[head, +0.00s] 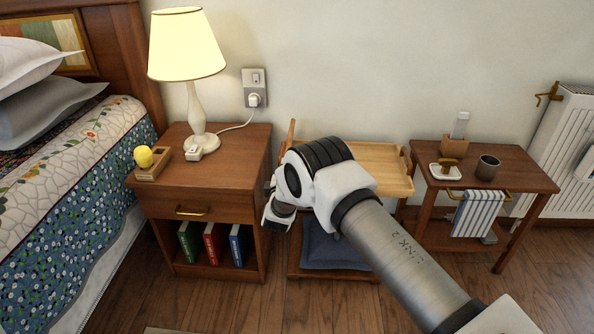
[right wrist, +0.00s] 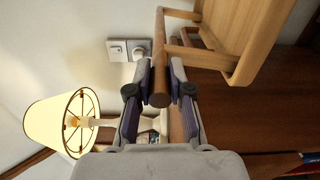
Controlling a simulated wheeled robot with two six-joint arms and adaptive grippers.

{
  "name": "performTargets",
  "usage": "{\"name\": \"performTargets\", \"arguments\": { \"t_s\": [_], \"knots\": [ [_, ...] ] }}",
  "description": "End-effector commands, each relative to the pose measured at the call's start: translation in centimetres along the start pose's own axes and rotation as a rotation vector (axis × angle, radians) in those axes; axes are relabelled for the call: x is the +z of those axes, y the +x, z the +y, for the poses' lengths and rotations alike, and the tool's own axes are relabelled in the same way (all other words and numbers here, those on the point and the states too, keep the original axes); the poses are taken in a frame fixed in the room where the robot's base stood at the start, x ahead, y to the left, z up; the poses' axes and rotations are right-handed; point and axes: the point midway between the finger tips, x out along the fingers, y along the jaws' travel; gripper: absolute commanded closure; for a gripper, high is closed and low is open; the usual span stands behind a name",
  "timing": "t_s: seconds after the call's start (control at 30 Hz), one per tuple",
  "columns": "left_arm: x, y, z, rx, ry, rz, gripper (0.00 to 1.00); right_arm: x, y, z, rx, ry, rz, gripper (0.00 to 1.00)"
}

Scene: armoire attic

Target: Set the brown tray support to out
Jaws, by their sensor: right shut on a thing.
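The brown tray support (right wrist: 160,62) shows in the right wrist view as a dark wooden bar with a rounded end beside the light wooden tray (right wrist: 262,45). My right gripper (right wrist: 160,88) is shut on this bar, one finger on each side. In the head view the tray (head: 372,166) lies on a low stand between the nightstand and the side table. My right arm covers the tray's left front part, and the held part of the support is hidden there. A brown upright bar (head: 291,133) rises at the tray's left end. My left gripper is not in view.
The nightstand (head: 207,174) with a lamp (head: 186,54) stands close to the left of my right gripper. A side table (head: 478,163) with a cup and a striped towel stands right. A socket with a plug (head: 255,90) is on the wall.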

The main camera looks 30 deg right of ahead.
Motion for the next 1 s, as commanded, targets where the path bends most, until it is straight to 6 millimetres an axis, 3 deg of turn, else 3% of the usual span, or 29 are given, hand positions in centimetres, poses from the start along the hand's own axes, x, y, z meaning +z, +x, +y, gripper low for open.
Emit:
{"name": "performTargets", "arguments": {
  "t_s": [0.23,0.4,1.0],
  "knots": [
    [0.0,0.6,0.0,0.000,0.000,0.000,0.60,-2.6,0.0,0.1,0.002,-0.179,0.001,1.00],
    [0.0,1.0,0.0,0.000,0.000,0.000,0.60,-3.6,0.0,0.1,0.000,-0.189,0.000,1.00],
    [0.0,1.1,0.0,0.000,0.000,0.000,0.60,-4.5,0.0,0.2,0.001,-0.187,0.001,1.00]
  ]
}}
